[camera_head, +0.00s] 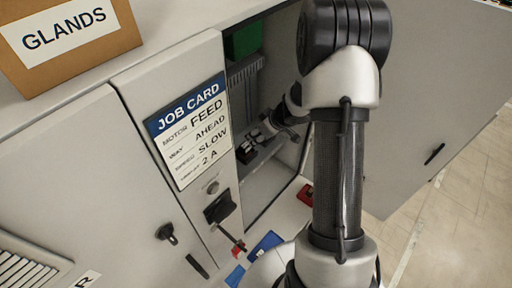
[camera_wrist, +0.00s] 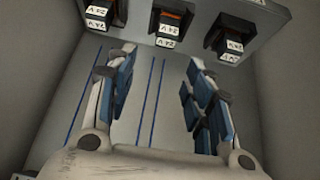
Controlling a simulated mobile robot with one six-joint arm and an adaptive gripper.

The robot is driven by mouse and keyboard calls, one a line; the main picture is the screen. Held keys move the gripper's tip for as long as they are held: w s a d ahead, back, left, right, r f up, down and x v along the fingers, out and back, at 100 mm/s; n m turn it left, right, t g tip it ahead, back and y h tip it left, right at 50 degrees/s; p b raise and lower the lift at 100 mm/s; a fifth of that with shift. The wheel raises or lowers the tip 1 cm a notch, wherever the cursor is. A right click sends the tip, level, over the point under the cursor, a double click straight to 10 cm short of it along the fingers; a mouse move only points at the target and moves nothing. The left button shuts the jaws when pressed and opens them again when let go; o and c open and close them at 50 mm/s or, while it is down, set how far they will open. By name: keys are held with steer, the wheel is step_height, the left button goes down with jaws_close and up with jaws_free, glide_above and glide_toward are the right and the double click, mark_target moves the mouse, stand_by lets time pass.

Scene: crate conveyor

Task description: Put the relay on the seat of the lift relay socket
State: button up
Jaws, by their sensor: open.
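My gripper (camera_wrist: 160,58) is open in the wrist view, with nothing between its fingers but a grey surface with blue lines. Beyond the fingertips stand three dark blocks with 24 V labels: a left block (camera_wrist: 100,12), a middle block (camera_wrist: 170,22) and a right block (camera_wrist: 228,38). They look like relays or sockets; I cannot tell which is the relay or the lift relay socket. In the head view, small dark blocks with pale labels (camera_head: 247,152) show inside the open cabinet beside my gripper (camera_head: 271,127); the fingers there are small and partly hidden.
The cabinet's job card panel (camera_head: 190,130) stands left of the opening, with a black switch (camera_head: 219,208) below. A green block (camera_head: 243,40) is high inside. A GLANDS box (camera_head: 70,40) sits on top. Red (camera_head: 305,195) and blue (camera_head: 264,245) items lie in front. The open door (camera_head: 430,90) is at right.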

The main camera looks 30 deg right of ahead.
step_height(320, 180, up, 16)
steer(key=d+m+t+h, duration=0.2)
steer(key=h, duration=0.2)
steer(key=s+a+r+m+g+h, duration=0.1)
steer(key=s+a+r+m+h, duration=0.1)
steer(key=s+r, duration=0.6)
steer(key=s+a+r+g+y, duration=0.1)
steer(key=s+a+y, duration=0.1)
steer(key=s+a, duration=0.5)
steer(key=s+a+g+y, duration=0.1)
steer(key=s+a, duration=0.7)
steer(key=s, duration=0.7)
steer(key=shift+r+g+y, duration=0.3)
steer(key=shift+r+y, duration=0.05)
steer(key=shift+y, duration=0.05)
steer(key=shift+s+d, duration=0.1)
